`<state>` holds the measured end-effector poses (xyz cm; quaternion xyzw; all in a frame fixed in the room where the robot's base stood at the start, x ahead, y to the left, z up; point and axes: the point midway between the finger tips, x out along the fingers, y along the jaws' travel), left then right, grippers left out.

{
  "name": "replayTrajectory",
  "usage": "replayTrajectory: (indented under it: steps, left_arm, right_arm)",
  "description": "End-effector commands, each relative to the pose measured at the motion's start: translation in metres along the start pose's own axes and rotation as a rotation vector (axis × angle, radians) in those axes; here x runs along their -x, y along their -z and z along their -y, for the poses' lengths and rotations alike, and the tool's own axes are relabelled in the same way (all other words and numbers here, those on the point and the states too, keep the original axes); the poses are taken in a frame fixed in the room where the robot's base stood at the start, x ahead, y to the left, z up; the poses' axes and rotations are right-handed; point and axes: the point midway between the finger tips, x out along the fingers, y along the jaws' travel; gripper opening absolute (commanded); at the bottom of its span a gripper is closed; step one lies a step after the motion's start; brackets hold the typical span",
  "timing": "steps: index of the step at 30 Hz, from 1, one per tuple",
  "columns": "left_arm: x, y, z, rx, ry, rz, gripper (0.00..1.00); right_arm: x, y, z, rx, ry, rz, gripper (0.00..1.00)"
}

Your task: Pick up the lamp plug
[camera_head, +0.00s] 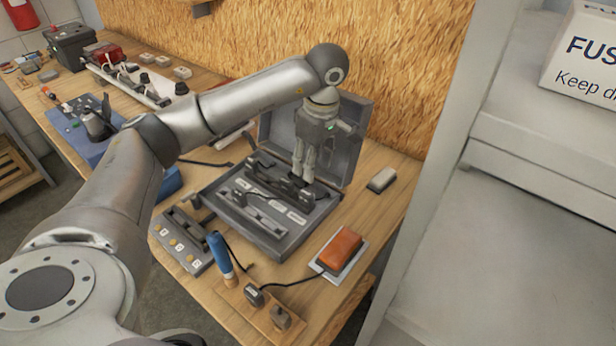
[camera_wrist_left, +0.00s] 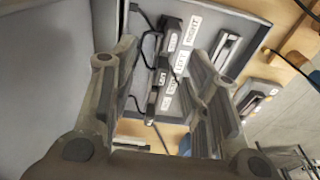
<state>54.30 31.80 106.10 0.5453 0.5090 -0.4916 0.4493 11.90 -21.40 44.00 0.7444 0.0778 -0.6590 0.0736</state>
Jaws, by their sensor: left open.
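An orange lamp (camera_head: 340,248) sits on a pale base at the right front of the bench. A black cable runs from it to a dark plug-like piece (camera_head: 254,295) on a small wooden block. I cannot read a label that names it as the lamp plug. My left gripper (camera_head: 303,180) points down over the open grey case (camera_head: 283,243), away from that piece. In the left wrist view, the gripper's two fingers (camera_wrist_left: 162,55) stand apart above dark labelled parts (camera_wrist_left: 167,70) in the case. Whether the fingertips touch these parts is unclear. My right gripper is not in view.
A strip with buttons (camera_head: 182,242) lies left of the case. The raised case lid (camera_head: 350,135) is close behind my left gripper.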

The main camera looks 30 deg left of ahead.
Motion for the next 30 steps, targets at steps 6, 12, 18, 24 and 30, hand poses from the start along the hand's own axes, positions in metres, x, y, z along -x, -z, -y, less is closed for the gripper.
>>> replayTrajectory:
  steps: [6, 12, 18, 24, 30]
  left_arm:
    - [-0.03, 0.0, 0.002, -0.001, 0.006, 0.001, 0.43]
    - [-0.052, 0.0, 0.001, 0.0, 0.002, 0.001, 0.43]
    - [-0.068, 0.001, 0.004, -0.001, 0.006, 0.001, 0.43]
    - [-0.096, 0.001, 0.005, 0.0, 0.004, 0.001, 0.43]
    - [-0.107, 0.001, 0.005, -0.001, 0.001, 0.001, 0.43]
  right_arm:
    - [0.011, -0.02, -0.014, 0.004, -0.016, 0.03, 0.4]
    - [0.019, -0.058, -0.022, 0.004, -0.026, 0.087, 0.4]
    - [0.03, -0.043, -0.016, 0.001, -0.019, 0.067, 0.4]
    - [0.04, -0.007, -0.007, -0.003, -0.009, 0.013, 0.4]
    - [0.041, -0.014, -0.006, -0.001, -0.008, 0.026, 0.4]
